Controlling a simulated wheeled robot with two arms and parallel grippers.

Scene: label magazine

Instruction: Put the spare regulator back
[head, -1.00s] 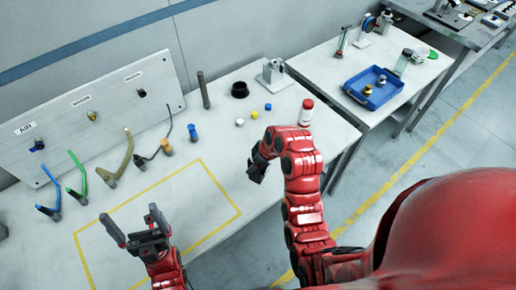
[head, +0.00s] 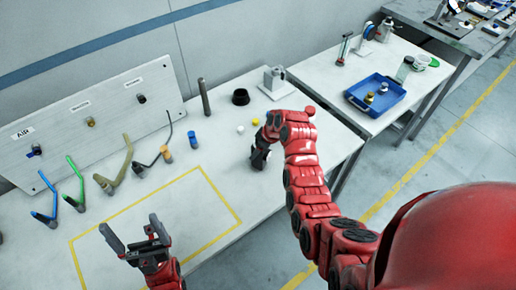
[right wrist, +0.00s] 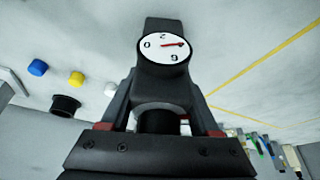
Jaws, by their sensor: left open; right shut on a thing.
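The regulator (right wrist: 152,72) is a dark body with a round white dial and red needle. It fills the middle of the right wrist view, between the fingers of my right gripper (right wrist: 158,118), which is shut on it. In the head view my right gripper (head: 260,157) is over the white bench, right of the yellow outline; the regulator is hard to make out there. My left gripper (head: 135,243) is open and empty over the yellow-outlined area. The panel (head: 60,145) at the back has an AIR label and several fittings.
Coloured hoses (head: 75,182) stand along the panel. A black cup (head: 240,97), grey stand (head: 276,82), dark post (head: 204,97) and small yellow (head: 255,121) and white (head: 240,130) caps are near my right arm. A second table holds a blue tray (head: 376,107) with small fittings.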

